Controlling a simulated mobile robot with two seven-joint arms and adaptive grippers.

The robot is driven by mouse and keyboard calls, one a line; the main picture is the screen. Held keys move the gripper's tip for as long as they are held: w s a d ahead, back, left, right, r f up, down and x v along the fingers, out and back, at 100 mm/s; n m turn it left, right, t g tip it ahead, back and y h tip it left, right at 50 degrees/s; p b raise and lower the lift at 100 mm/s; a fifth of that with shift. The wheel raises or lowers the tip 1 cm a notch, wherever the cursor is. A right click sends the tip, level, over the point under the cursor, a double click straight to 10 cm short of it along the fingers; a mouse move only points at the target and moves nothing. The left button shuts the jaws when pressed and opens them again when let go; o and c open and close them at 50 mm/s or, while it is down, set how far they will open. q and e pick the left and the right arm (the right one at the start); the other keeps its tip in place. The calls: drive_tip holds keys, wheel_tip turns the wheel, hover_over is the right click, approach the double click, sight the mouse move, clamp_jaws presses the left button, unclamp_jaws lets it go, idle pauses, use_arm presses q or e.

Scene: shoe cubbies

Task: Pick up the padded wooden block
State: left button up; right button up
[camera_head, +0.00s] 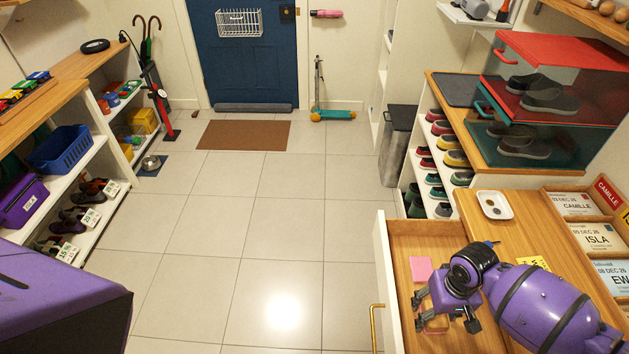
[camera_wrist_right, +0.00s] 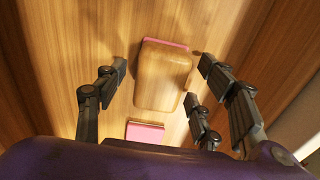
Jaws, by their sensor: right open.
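The padded wooden block (camera_wrist_right: 162,78) is a rounded wooden piece with a pink pad along its far edge in the right wrist view. It lies in the open drawer (camera_head: 398,240); in the head view my right gripper largely covers it. My right gripper (camera_head: 442,315) is over the drawer with its fingers spread. In the right wrist view the fingers of this gripper (camera_wrist_right: 153,80) stand on both sides of the block, with visible gaps. Whether the fingertips are level with the block is unclear. My left gripper is not in view.
A pink square (camera_head: 421,269) lies in the drawer. A white dish (camera_head: 494,205) stands on the wooden top behind my right arm, with name cards (camera_head: 597,237) at the right. The drawer front with its brass handle (camera_head: 376,328) borders the open tiled floor.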

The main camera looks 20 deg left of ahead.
drive_tip(key=c, duration=1.2)
drive_tip(key=shift+c, duration=0.2)
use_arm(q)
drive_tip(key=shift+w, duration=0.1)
use_arm(e)
drive_tip(key=shift+r, duration=0.1)
